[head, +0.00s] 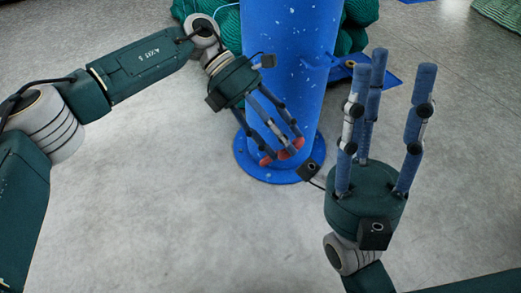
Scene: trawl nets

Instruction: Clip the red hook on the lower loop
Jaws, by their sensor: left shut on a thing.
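My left gripper (281,148) points down and to the right in front of the blue post (285,30). It is shut on the red hook (285,155), which shows as red patches at the fingertips; the fingers hide most of its shape. The hook is near the foot of the post. No other loop shows clearly. My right gripper (390,75) is open and empty, fingers pointing up, to the right of the post.
The post stands on a round blue base (246,160) bolted to the grey floor. Green nets (225,25) lie behind it, with another pale green net (500,15) at the top right. A flat blue piece (388,76) lies behind my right fingers. The floor at front left is clear.

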